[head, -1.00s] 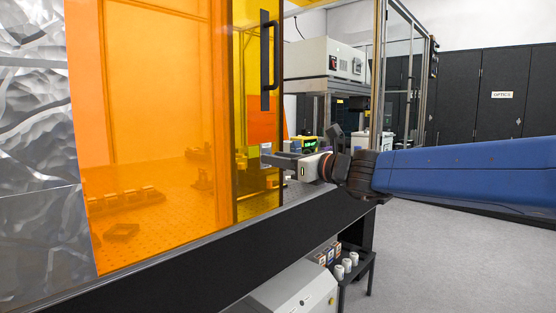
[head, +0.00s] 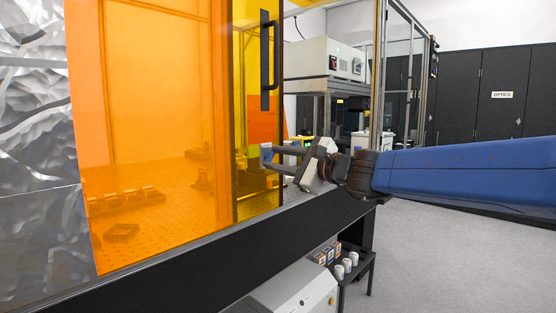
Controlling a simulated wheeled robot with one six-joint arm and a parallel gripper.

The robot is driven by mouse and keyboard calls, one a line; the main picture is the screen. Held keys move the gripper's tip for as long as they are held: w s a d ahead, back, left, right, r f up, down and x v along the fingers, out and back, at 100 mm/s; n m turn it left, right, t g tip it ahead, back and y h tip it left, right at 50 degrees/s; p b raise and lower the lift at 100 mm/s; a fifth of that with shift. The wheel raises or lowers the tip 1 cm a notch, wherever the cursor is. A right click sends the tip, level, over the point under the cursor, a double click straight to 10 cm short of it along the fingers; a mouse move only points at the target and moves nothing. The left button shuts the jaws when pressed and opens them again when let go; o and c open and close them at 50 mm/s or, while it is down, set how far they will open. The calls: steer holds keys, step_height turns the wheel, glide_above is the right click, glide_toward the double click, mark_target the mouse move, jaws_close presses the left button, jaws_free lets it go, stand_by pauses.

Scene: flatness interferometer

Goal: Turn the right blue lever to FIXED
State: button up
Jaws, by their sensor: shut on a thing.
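My gripper (head: 271,158) reaches in from the right through the open part of the enclosure, beside the edge of the amber door. Its two fingers are one above the other and point left. They are shut on a small blue piece (head: 266,155) at the fingertips, which looks like the blue lever. The lever's marks and the FIXED label cannot be read from here, and its mount is mostly hidden behind the amber panel and my gripper.
The amber sliding door (head: 243,120) with its black handle (head: 265,60) stands close left of my gripper. A metal post (head: 377,80) rises behind my wrist. A low cart with white cups (head: 346,264) stands below. Grey floor at the right is clear.

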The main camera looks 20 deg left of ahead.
steer(key=n, duration=0.3)
steer(key=shift+n, duration=0.3)
steer(key=shift+f+n, duration=0.1)
steer(key=shift+n, duration=1.8)
steer(key=o, duration=1)
steer(key=shift+o, duration=0.2)
steer(key=shift+d, duration=0.1)
steer(key=v, duration=1.7)
steer(key=shift+s+d, duration=0.15)
